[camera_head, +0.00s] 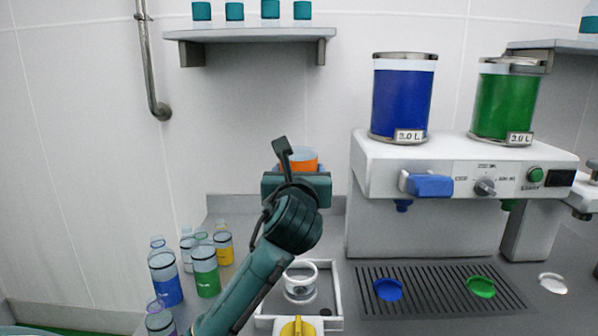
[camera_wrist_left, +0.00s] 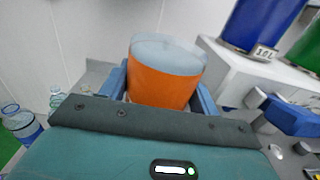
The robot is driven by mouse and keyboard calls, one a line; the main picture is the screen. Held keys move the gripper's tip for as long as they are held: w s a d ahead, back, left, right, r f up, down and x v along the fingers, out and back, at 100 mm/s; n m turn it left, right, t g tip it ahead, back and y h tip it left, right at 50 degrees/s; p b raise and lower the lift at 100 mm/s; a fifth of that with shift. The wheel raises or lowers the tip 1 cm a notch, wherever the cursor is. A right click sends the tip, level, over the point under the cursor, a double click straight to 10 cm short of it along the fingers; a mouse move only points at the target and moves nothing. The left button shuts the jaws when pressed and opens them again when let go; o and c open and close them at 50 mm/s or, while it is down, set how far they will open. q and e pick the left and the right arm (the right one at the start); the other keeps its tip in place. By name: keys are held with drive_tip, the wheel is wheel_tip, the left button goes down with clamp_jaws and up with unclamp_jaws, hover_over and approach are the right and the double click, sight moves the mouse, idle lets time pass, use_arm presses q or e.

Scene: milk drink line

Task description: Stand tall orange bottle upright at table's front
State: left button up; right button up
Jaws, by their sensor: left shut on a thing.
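The tall orange bottle (camera_head: 303,158) shows behind my left gripper (camera_head: 297,178) in the head view, held up above the table in front of the wall. In the left wrist view the orange bottle (camera_wrist_left: 162,80) stands between the blue fingers of my left gripper (camera_wrist_left: 163,98), which is shut on it. The bottle has a clear upper part and orange contents, and looks roughly upright, a little tilted in the wrist picture. Its lower part is hidden by the gripper. The table (camera_head: 335,215) shows below. My right gripper is not in view.
Several bottles, including a green one (camera_head: 205,272) and a blue one (camera_head: 165,278), stand at the left. A white tray (camera_head: 337,290) with a clear cup (camera_head: 299,288) lies below my gripper. The dispenser (camera_head: 460,165) with blue and green tanks stands at the right. A shelf (camera_head: 250,34) hangs above.

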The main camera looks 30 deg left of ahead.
use_arm(q)
drive_tip(key=n, duration=0.6)
idle(0.3)
drive_tip(key=n, duration=0.6)
